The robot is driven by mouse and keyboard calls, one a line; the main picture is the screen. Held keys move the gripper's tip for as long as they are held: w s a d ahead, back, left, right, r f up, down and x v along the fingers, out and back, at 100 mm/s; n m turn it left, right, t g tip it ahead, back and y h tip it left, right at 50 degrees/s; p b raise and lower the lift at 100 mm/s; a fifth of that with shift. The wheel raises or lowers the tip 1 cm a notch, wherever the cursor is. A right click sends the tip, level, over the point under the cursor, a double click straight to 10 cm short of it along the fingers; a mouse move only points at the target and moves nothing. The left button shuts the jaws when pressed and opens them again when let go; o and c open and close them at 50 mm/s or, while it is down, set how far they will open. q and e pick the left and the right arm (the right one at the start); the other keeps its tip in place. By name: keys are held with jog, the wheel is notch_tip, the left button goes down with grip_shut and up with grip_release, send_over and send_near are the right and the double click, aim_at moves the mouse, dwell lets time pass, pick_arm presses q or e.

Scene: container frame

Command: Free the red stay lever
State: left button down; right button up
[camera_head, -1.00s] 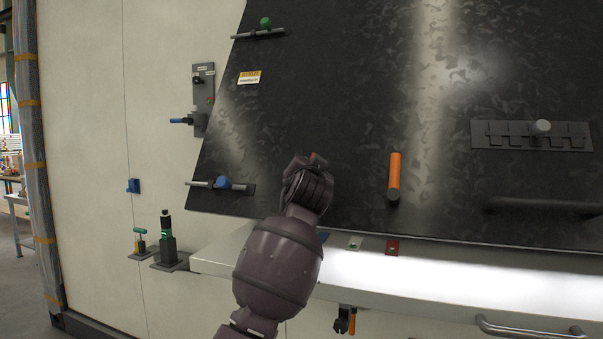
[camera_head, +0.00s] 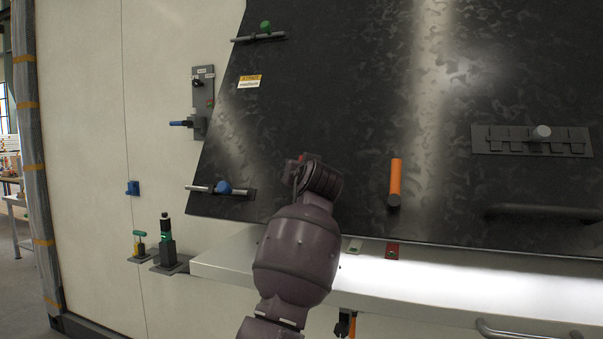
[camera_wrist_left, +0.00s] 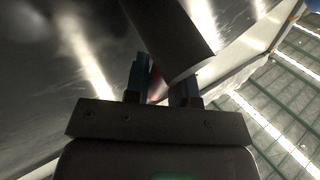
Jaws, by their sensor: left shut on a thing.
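My left gripper is mostly hidden behind its own wrist in the head view, in front of the lower part of the dark panel (camera_head: 262,130). A small red piece (camera_head: 301,158), seemingly the red stay lever, shows just past the wrist. In the left wrist view my left gripper (camera_wrist_left: 160,80) has its two blue-grey fingers around a thing with a sliver of red (camera_wrist_left: 153,84) between them. A thick dark bar (camera_wrist_left: 175,38) crosses close in front of the fingers. Most of the lever is hidden. My right gripper is in neither view.
An orange handle (camera_head: 395,180) stands on the panel right of my wrist. A blue-knobbed bolt (camera_head: 223,187) is at the panel's lower left. A white ledge (camera_head: 450,280) with a red bracket (camera_head: 392,250) runs below. A slotted plate (camera_head: 500,140) is at the right.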

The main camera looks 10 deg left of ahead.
pick_arm(q)
jog(key=shift+f, duration=0.15)
jog(key=c, duration=1)
grip_release()
jog(key=shift+a, duration=0.1)
